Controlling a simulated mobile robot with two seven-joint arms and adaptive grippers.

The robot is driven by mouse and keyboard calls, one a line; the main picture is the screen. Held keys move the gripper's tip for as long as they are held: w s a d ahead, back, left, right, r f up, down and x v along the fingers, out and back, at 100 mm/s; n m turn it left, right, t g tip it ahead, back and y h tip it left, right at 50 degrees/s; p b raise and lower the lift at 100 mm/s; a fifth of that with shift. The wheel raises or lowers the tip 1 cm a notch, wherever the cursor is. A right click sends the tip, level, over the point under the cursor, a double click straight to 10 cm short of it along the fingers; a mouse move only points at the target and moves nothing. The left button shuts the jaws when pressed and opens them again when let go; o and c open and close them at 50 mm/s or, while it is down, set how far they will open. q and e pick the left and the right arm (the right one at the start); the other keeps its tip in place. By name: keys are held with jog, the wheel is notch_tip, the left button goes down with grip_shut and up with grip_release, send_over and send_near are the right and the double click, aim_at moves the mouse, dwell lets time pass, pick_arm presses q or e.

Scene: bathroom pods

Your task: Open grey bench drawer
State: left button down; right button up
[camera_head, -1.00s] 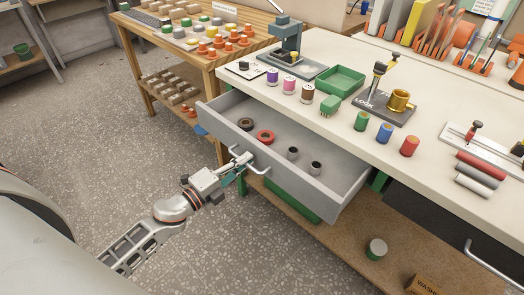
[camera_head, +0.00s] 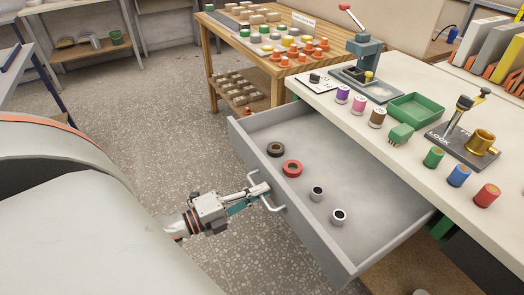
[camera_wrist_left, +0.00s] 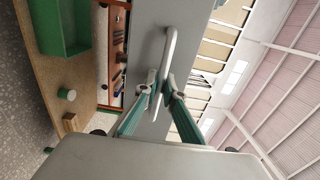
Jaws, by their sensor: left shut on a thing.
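The grey bench drawer (camera_head: 300,215) is pulled well out from under the white benchtop. My left gripper (camera_head: 262,191) is at the drawer's front, shut on the drawer's bar handle (camera_head: 273,201). In the left wrist view the fingers (camera_wrist_left: 159,92) close around the handle (camera_wrist_left: 170,58), against the grey drawer front (camera_wrist_left: 150,30). My right gripper does not show in either view.
The white benchtop (camera_head: 400,95) holds a green tray (camera_head: 416,107), a green block, coloured cylinders (camera_head: 459,175) and a lock fixture (camera_head: 470,140). A wooden table (camera_head: 262,62) with orange and white pieces stands behind. The speckled floor left of the drawer is clear.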

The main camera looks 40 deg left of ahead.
pick_arm(q)
jog(key=c, duration=2.1)
grip_release()
jog(key=shift+c, duration=0.2)
jog(key=v, duration=1.2)
